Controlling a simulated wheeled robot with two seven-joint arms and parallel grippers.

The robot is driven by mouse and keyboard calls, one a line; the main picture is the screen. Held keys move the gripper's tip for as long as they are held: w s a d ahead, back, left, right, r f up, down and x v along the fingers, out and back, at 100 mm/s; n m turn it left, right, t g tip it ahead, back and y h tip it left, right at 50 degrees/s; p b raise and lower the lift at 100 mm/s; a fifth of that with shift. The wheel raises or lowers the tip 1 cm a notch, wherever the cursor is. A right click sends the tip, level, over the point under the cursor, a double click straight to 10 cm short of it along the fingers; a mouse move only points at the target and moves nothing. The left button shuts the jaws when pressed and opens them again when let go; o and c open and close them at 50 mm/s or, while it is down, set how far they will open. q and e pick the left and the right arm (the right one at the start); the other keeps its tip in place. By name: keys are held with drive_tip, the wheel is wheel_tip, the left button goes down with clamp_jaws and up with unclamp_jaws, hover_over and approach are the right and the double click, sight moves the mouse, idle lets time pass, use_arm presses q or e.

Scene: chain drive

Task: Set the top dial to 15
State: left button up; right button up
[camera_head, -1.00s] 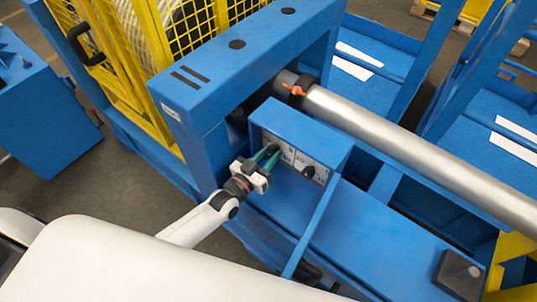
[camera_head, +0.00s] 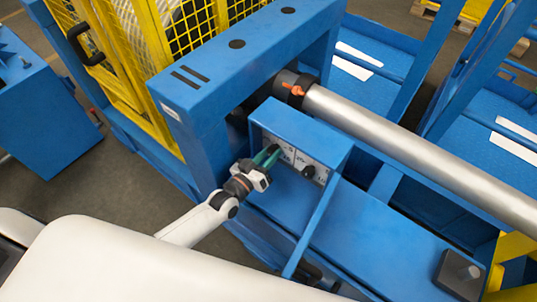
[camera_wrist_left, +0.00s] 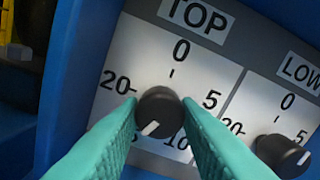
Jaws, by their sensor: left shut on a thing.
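The top dial is a round black knob (camera_wrist_left: 159,112) under the label TOP on a white plate (camera_wrist_left: 185,50), with 0, 5, 10 and 20 readable. Its white pointer mark faces down-left, toward a partly hidden number ending in 5, between 10 and 20. The tick there is hidden, so I cannot tell exact alignment. My left gripper (camera_wrist_left: 161,118) has its green fingers shut on the knob, one on each side. In the head view the left gripper (camera_head: 268,155) reaches the panel from the left and hides the top dial. My right gripper is not in view.
The low dial (camera_wrist_left: 283,156) sits to the right of the top dial, close to the right finger. The blue panel box (camera_head: 300,135) stands below a steel roller (camera_head: 420,155). A blue frame (camera_head: 240,60) and a yellow mesh guard (camera_head: 130,60) stand behind my left arm.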

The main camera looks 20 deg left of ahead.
use_arm(q)
drive_tip(key=o, duration=1)
drive_tip(key=v, duration=1.2)
drive_tip(key=shift+b, duration=0.4)
